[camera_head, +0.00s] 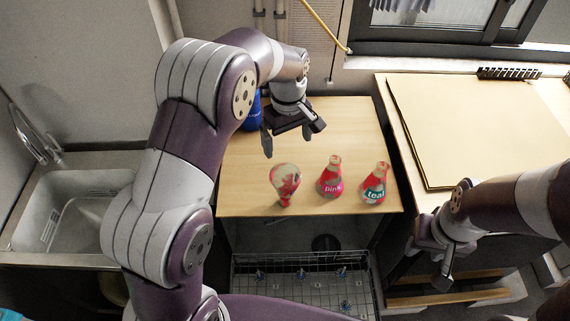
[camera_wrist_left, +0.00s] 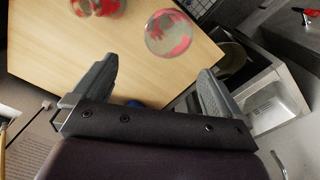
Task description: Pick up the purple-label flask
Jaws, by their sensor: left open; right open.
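Three red-and-white flasks stand on the wooden table (camera_head: 240,190). The left one (camera_head: 284,182) has a wide round top and narrow lower end; I cannot read its label. The middle flask (camera_head: 331,178) reads "pink" and the right flask (camera_head: 375,186) reads "teal". No purple label is readable. In the left wrist view a round red-and-clear flask (camera_wrist_left: 168,33) shows beyond the fingers, with others at the top edge. My left gripper (camera_head: 288,138) is open and empty, above and behind the left flask. My right gripper (camera_head: 427,266) is open and empty, right of the table's front corner.
A blue object (camera_head: 252,114) stands at the table's back left, partly behind my left arm. A sink (camera_head: 72,210) lies left. A wire rack (camera_head: 300,284) with small items is below the table's front edge. A board-topped counter (camera_head: 480,125) is right.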

